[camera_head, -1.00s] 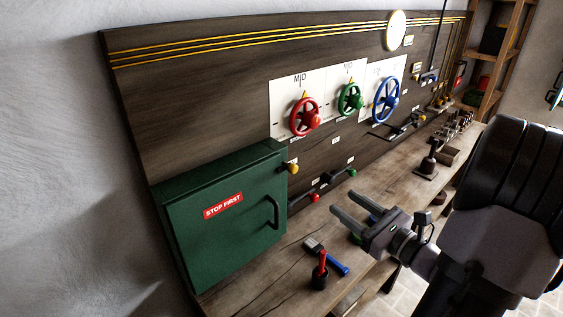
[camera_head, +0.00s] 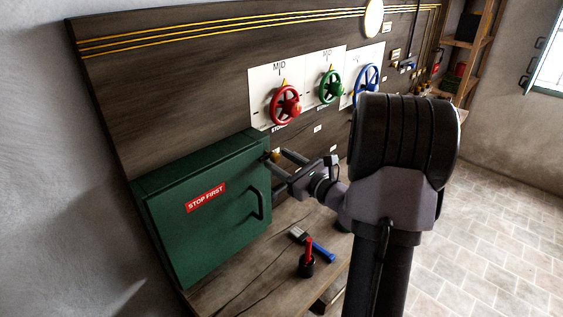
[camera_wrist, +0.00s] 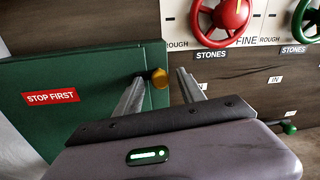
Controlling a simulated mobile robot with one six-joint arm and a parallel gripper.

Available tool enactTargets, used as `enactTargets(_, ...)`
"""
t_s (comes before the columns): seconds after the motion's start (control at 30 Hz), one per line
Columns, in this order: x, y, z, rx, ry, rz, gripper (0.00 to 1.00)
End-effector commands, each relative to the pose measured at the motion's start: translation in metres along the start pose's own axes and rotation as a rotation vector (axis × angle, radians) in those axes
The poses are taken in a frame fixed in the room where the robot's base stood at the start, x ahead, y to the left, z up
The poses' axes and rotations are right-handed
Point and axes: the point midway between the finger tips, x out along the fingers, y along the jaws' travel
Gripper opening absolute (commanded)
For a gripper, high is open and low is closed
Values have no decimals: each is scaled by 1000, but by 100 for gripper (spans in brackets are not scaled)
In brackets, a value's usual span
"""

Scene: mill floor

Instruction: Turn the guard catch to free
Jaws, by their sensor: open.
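The guard catch (camera_wrist: 160,78) is a round yellow knob on a short dark stem at the upper right edge of the green guard box (camera_head: 207,232). The stem sticks out sideways to the right. My gripper (camera_wrist: 161,74) is open, with one finger on each side of the knob in the wrist view. I see no clear contact, and cannot tell how deep the knob sits between the fingers. In the head view my fingers (camera_head: 276,157) partly hide the knob. The box door is shut, with a red STOP FIRST label (camera_head: 206,198) and a dark handle (camera_head: 257,204).
Red (camera_head: 286,105), green (camera_head: 331,87) and blue (camera_head: 367,84) handwheels stand out from the panel above and right of my gripper. A red-handled tool in a black cup (camera_head: 307,262) and a blue-handled brush (camera_head: 324,254) are on the bench below.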

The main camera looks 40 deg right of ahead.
Motion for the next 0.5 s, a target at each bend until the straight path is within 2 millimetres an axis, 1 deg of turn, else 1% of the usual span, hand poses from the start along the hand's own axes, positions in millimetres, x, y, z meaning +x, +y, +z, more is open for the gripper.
enactTargets(0.03,0,0,0,0,0,0,41)
enactTargets(0.23,0,0,0,0,0,0,2)
enactTargets(0.27,0,0,0,0,0,0,0)
enactTargets(0.5,0,0,1,12,1,0,0)
